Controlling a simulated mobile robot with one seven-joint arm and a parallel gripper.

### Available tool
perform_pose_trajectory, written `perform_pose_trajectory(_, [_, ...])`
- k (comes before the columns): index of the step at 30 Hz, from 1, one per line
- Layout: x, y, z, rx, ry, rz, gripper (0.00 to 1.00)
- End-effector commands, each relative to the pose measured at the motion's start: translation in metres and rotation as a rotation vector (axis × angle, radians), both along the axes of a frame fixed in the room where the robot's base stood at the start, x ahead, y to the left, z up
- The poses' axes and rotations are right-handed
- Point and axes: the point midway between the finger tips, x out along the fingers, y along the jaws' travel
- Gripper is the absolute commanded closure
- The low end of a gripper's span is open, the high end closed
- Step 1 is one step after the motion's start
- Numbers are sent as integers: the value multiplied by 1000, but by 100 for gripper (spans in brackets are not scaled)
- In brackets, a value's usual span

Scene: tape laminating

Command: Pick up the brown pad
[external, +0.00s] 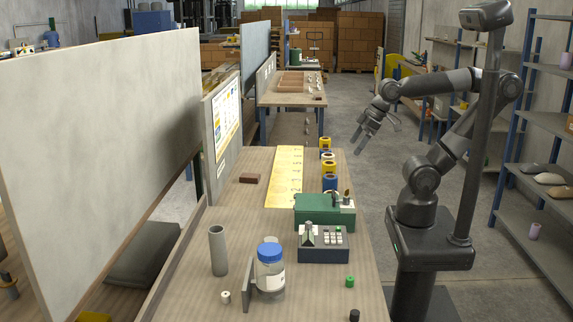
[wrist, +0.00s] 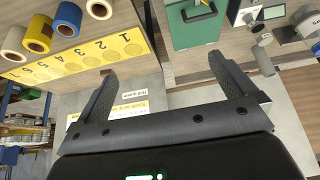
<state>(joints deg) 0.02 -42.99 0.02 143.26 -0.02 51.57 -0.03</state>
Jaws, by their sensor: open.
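A small flat brown block, which looks like the brown pad (external: 249,178), lies on the wooden table left of the yellow numbered strip (external: 287,170) in the external view. My gripper (external: 360,146) is raised in the air at the right side of the table, well apart from the pad. In the wrist view my gripper (wrist: 163,70) has its two fingers spread wide with nothing between them.
Several tape rolls (external: 328,167) stand right of the strip. A green box (external: 312,213), a grey keypad device (external: 323,244), a blue-lidded jar (external: 270,268) and a grey cylinder (external: 218,250) stand nearer. An upright board (external: 226,121) edges the table's left side. Table around the pad is clear.

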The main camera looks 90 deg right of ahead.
Motion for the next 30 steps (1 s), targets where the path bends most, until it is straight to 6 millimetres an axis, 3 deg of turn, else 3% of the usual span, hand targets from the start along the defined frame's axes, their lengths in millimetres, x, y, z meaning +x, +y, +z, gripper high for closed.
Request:
perform_pose_trajectory(9, [0,0,0,1,1,-2,20])
perform_pose_trajectory(18, [7,-2,3,-3,3,-4,20])
perform_pose_trajectory(23, [39,-11,13,-15,17,-13,20])
perform_pose_trajectory(30, [114,-40,23,-37,42,-28,20])
